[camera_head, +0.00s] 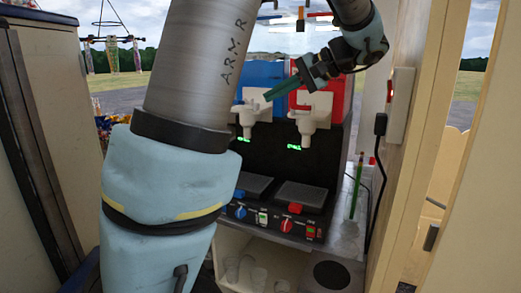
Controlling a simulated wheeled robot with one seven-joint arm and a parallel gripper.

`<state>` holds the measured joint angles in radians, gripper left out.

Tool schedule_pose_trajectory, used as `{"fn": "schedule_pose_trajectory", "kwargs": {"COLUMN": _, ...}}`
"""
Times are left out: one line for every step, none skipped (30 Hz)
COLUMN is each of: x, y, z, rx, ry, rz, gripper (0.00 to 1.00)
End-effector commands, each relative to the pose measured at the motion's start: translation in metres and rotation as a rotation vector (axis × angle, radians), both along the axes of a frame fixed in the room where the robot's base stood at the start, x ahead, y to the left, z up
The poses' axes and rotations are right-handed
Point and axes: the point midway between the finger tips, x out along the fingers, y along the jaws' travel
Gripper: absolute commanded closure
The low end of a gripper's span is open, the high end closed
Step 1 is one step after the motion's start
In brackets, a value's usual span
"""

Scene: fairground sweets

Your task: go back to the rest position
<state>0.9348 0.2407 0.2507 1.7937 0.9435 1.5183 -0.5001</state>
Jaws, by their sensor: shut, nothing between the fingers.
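My arm (188,80) fills the left and middle of the head view. Its far end comes down from the top right. My gripper (272,96) has green fingers that lie together and point left and down. It is shut and empty, in front of the blue and red slush machine and above its right white tap (308,122). I cannot tell if it touches the machine.
The slush machine (325,160) stands on a counter (285,240) with cups (245,270) on a shelf below. A wooden post (415,150) with a white box (399,105) is close on the right. A cabinet (50,110) stands left.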

Motion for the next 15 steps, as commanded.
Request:
{"fn": "schedule_pose_trajectory", "kwargs": {"x": 0.000, "y": 0.005, "z": -0.007, "rx": -0.013, "ry": 0.018, "rz": 0.003, "gripper": 1.00}}
{"fn": "schedule_pose_trajectory", "kwargs": {"x": -0.001, "y": 0.007, "z": -0.011, "rx": -0.021, "ry": 0.029, "rz": 0.002, "gripper": 1.00}}
{"fn": "schedule_pose_trajectory", "kwargs": {"x": -0.002, "y": 0.010, "z": -0.016, "rx": -0.033, "ry": 0.043, "rz": 0.003, "gripper": 1.00}}
{"fn": "schedule_pose_trajectory", "kwargs": {"x": -0.002, "y": 0.012, "z": -0.020, "rx": -0.043, "ry": 0.054, "rz": 0.002, "gripper": 1.00}}
{"fn": "schedule_pose_trajectory", "kwargs": {"x": -0.003, "y": 0.014, "z": -0.024, "rx": -0.051, "ry": 0.065, "rz": 0.002, "gripper": 1.00}}
{"fn": "schedule_pose_trajectory", "kwargs": {"x": -0.004, "y": 0.017, "z": -0.030, "rx": -0.064, "ry": 0.081, "rz": 0.001, "gripper": 1.00}}
{"fn": "schedule_pose_trajectory", "kwargs": {"x": -0.005, "y": 0.019, "z": -0.035, "rx": -0.076, "ry": 0.093, "rz": 0.001, "gripper": 1.00}}
{"fn": "schedule_pose_trajectory", "kwargs": {"x": -0.006, "y": 0.022, "z": -0.039, "rx": -0.087, "ry": 0.105, "rz": 0.003, "gripper": 1.00}}
{"fn": "schedule_pose_trajectory", "kwargs": {"x": -0.007, "y": 0.025, "z": -0.046, "rx": -0.104, "ry": 0.122, "rz": 0.003, "gripper": 1.00}}
{"fn": "schedule_pose_trajectory", "kwargs": {"x": -0.009, "y": 0.028, "z": -0.052, "rx": -0.119, "ry": 0.137, "rz": 0.005, "gripper": 1.00}}
{"fn": "schedule_pose_trajectory", "kwargs": {"x": -0.010, "y": 0.031, "z": -0.058, "rx": -0.135, "ry": 0.151, "rz": 0.005, "gripper": 1.00}}
{"fn": "schedule_pose_trajectory", "kwargs": {"x": -0.013, "y": 0.035, "z": -0.067, "rx": -0.159, "ry": 0.171, "rz": 0.008, "gripper": 1.00}}
{"fn": "schedule_pose_trajectory", "kwargs": {"x": -0.015, "y": 0.038, "z": -0.073, "rx": -0.178, "ry": 0.187, "rz": 0.009, "gripper": 1.00}}
{"fn": "schedule_pose_trajectory", "kwargs": {"x": -0.018, "y": 0.042, "z": -0.081, "rx": -0.200, "ry": 0.204, "rz": 0.010, "gripper": 1.00}}
{"fn": "schedule_pose_trajectory", "kwargs": {"x": -0.022, "y": 0.046, "z": -0.091, "rx": -0.230, "ry": 0.226, "rz": 0.013, "gripper": 1.00}}
